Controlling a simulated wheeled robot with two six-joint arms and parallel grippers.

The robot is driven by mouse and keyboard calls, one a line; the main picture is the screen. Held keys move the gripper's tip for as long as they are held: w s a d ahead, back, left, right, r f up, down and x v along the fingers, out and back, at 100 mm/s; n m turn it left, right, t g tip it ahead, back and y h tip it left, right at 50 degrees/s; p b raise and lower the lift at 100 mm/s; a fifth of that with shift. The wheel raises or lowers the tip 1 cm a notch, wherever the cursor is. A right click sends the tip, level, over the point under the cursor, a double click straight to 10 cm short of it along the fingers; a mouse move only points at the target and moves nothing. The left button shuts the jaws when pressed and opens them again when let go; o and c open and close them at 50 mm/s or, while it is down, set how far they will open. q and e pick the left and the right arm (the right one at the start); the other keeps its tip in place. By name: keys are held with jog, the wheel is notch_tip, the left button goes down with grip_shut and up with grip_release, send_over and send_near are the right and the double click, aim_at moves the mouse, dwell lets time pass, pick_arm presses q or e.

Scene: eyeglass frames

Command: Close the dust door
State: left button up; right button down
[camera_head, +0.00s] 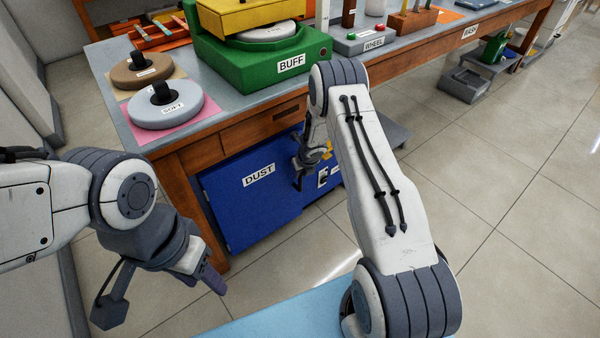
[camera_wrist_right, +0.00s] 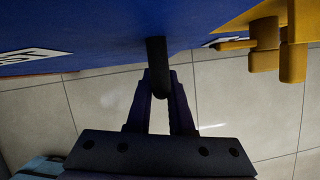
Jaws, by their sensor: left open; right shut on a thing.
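The dust door (camera_head: 250,200) is a blue panel labelled DUST, low in the bench front. Its face looks close to in line with the blue front beside it; I cannot tell whether a gap is left. My right gripper (camera_head: 298,180) is at the door's right edge. In the right wrist view my right gripper (camera_wrist_right: 160,85) is shut on a dark handle (camera_wrist_right: 156,55) that stands out from the blue door (camera_wrist_right: 95,35). My left gripper (camera_head: 210,278) is open and empty at the lower left, away from the door.
A yellow part (camera_wrist_right: 264,45) is close to the right gripper. The wooden bench (camera_head: 262,125) carries a green BUFF machine (camera_head: 250,68) and round pads, one labelled SOFT (camera_head: 165,105).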

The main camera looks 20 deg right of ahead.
jog(key=shift+w+a, duration=0.1)
jog(key=shift+w, duration=0.2)
jog(key=shift+f, duration=0.1)
jog(key=c, duration=1.2)
grip_release()
jog(key=shift+s, duration=0.1)
pick_arm(q)
jog(key=shift+w+d, duration=0.1)
jog(key=shift+w, duration=0.25)
pick_arm(e)
jog(key=o, duration=0.4)
pick_arm(q)
jog(key=shift+r+p, duration=0.7)
jog(key=shift+r, duration=0.1)
pick_arm(e)
jog(key=v, duration=1)
jog(key=shift+r, duration=0.25)
